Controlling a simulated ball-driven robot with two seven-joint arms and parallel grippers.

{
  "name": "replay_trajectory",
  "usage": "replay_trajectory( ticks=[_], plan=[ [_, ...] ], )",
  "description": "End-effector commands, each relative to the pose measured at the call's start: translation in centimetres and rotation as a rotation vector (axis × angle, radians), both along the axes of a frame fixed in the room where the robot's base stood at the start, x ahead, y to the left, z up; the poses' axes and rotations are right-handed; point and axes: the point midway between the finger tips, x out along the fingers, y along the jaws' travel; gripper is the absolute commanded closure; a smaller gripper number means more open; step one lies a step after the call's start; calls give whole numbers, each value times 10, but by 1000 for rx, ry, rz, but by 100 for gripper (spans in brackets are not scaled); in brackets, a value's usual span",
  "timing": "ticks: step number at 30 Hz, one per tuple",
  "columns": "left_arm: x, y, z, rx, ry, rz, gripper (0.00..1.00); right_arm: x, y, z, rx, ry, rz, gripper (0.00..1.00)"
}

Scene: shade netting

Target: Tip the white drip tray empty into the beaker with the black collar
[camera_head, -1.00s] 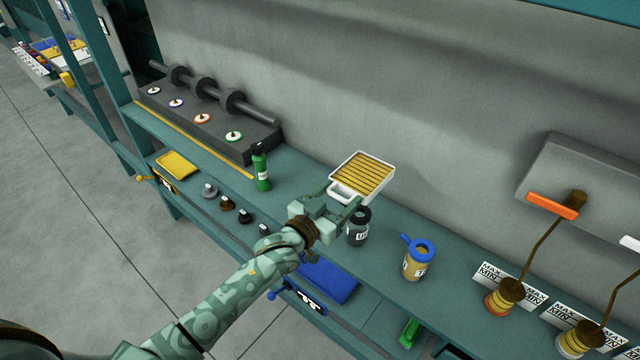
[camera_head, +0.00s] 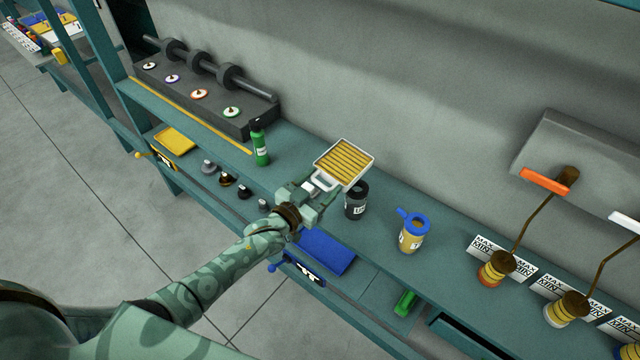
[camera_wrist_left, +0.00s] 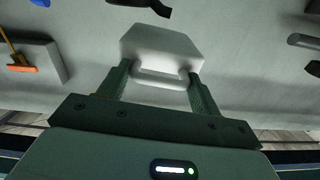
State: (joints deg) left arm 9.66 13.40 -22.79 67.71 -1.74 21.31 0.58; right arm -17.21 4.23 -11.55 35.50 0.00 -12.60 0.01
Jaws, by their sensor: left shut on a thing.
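The white drip tray (camera_head: 316,164) is held up in the head view; its inside is yellow with dark stripes. My left gripper (camera_head: 322,187) is shut on the tray's white handle. In the left wrist view the tray (camera_wrist_left: 162,45) shows its plain white outside, with the handle between the fingers of my left gripper (camera_wrist_left: 160,84). The beaker with the black collar (camera_head: 356,204) stands upright on the shelf, just right of and below the tray in the head view. The tray looks apart from it, near level or slightly tilted. My right gripper is out of view.
A beaker with a blue collar (camera_head: 412,236) stands further right. A green bottle (camera_head: 260,146) stands to the left. Several small knobs line the front edge. A blue tray (camera_head: 328,252) lies low in front.

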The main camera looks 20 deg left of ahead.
Motion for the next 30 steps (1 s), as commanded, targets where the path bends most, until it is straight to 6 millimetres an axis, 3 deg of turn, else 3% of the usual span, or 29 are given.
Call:
replay_trajectory(
  ticks=[30],
  plan=[
    [0, -1, -1, 173, -67, 0, 72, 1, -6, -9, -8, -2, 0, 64]
  ],
)
